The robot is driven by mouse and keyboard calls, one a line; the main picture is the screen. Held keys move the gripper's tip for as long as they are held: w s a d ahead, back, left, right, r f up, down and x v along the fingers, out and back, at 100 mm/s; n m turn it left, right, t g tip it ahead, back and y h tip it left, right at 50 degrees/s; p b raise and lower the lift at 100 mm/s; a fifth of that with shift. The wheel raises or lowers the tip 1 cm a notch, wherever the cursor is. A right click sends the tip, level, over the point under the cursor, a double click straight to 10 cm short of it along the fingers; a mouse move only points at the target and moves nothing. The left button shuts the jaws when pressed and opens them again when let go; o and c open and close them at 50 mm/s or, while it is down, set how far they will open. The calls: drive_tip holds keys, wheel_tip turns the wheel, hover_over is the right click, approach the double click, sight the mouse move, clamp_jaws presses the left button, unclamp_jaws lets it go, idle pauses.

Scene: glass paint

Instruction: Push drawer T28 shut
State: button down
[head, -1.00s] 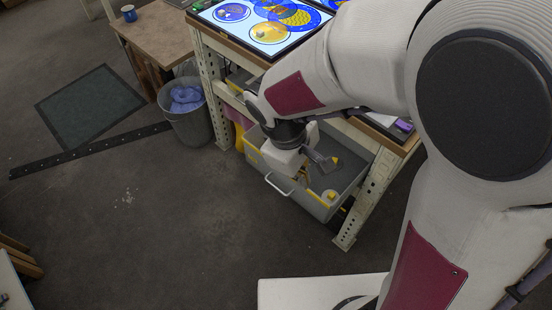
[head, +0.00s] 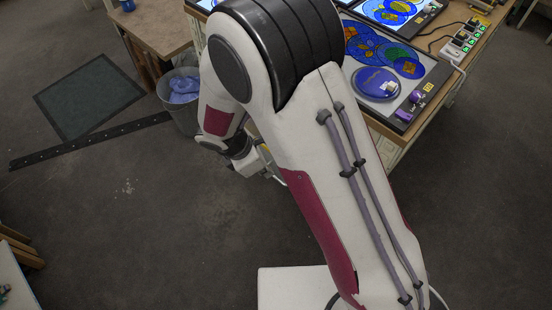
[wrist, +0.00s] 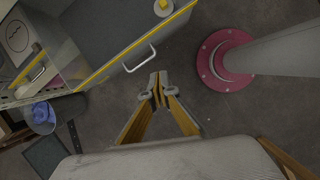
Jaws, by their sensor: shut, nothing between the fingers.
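The open drawer (wrist: 112,50) is grey with a yellow rim and a pale bar handle (wrist: 139,57) on its front, in the wrist view. I cannot read a T28 label on it. Part of its inside shows, with a pale round item (wrist: 163,8) and something yellow at the top. My gripper (wrist: 158,88) is shut and empty. It is outside the drawer, in front of the handle and apart from it in the picture. In the head view my arm hides nearly all of the drawer.
A second, closed-looking drawer front with a handle (wrist: 38,73) is at the left in the wrist view. A grey bin (head: 181,112) with a blue bag stands left of the bench. Lit glass panels (head: 385,75) lie on the bench top. The floor (head: 130,220) in front is clear.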

drive_tip(key=shift+w+a+n+t+y, duration=0.25)
drive_tip(key=shift+w+a+n, duration=0.4)
drive_tip(key=shift+w+n, duration=0.35)
drive_tip(key=shift+w+a+n+t+y, duration=0.15)
drive_tip(key=shift+w+a+n+t, duration=0.2)
drive_tip(key=shift+w+a+n, duration=0.6)
drive_tip(key=shift+s+d+n, duration=0.25)
drive_tip(key=shift+d, duration=0.1)
drive_tip(key=w+d+f, duration=0.5)
drive_tip(key=f, duration=0.4)
drive_tip(key=shift+w+d, duration=0.2)
drive_tip(key=shift+w, duration=0.05)
drive_tip(key=shift+f, duration=0.1)
